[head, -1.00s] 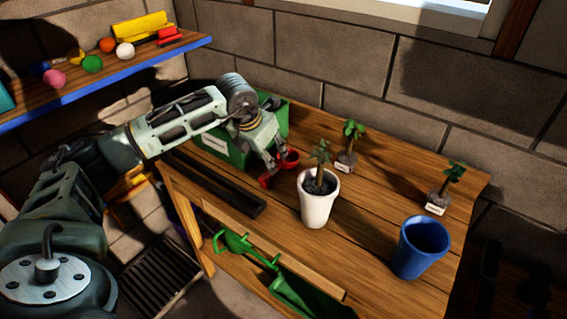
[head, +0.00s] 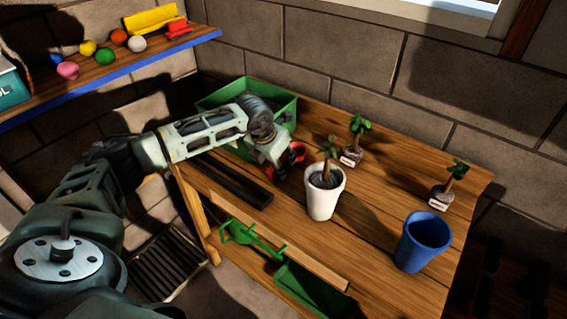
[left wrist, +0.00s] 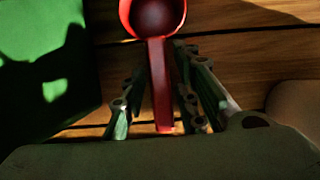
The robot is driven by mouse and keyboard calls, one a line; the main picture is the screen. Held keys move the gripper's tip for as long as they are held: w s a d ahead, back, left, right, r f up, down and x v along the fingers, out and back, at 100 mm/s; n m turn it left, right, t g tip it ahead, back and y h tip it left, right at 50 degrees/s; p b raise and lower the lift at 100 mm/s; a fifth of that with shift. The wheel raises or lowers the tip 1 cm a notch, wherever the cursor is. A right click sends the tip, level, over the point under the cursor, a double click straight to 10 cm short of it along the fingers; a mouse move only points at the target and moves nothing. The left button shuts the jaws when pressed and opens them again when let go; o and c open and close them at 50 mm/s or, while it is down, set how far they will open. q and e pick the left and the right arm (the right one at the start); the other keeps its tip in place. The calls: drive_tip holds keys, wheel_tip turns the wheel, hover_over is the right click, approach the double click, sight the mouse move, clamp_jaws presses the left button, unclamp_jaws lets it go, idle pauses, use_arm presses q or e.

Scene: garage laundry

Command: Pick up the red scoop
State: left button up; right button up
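The red scoop (left wrist: 156,80) lies with its bowl at the top of the left wrist view and its handle running down between my left gripper's two fingers. My left gripper (left wrist: 162,62) has its fingertips close on both sides of the handle; I cannot tell whether they press on it. In the head view the left gripper (head: 283,168) is low over the workbench. It hides the middle of the scoop, whose red bowl (head: 298,151) shows behind it. I cannot tell whether the scoop touches the bench. My right gripper is not in view.
A green bin (head: 287,112) stands just behind and left of my gripper. A white pot with a plant (head: 322,203) is close on its right. Two small plants (head: 351,157) (head: 440,197) and a blue pot (head: 409,252) stand farther right. The bench's middle right is clear.

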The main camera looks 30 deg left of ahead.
use_arm(q)
clamp_jaws()
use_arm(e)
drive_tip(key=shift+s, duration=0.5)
use_arm(q)
drive_tip(key=shift+r, duration=0.1)
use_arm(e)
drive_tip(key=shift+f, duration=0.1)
use_arm(q)
wheel_tip(320, 180, up, 10)
drive_tip(key=shift+f+b, duration=0.1)
drive_tip(key=shift+b, duration=0.7)
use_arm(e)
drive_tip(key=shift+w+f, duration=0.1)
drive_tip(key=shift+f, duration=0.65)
